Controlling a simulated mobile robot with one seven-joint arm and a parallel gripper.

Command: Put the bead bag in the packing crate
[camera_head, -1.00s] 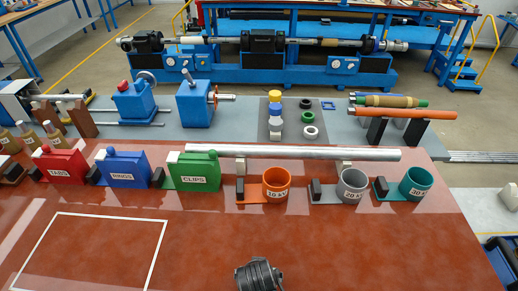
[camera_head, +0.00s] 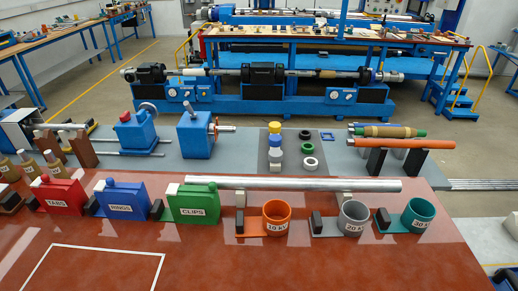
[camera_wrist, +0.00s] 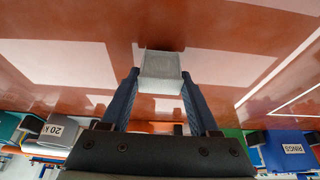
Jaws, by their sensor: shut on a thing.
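In the wrist view my gripper (camera_wrist: 160,84) is shut on a grey block-shaped thing (camera_wrist: 161,66). It sits between the two dark blue fingers and juts past their tips, above the red-brown table. Its face is plain, with no label that I can see, so I cannot tell for sure whether it is the bead bag. My gripper is out of the head view. I cannot make out a packing crate in either view.
The red-brown table (camera_head: 300,262) has free room in front. Red TABS (camera_head: 58,198), blue RINGS (camera_head: 125,202) and green CLIPS (camera_head: 196,205) holders stand behind it. Orange (camera_head: 276,220), grey (camera_head: 353,219) and teal (camera_head: 418,216) cups stand right, near a long silver tube (camera_head: 300,184).

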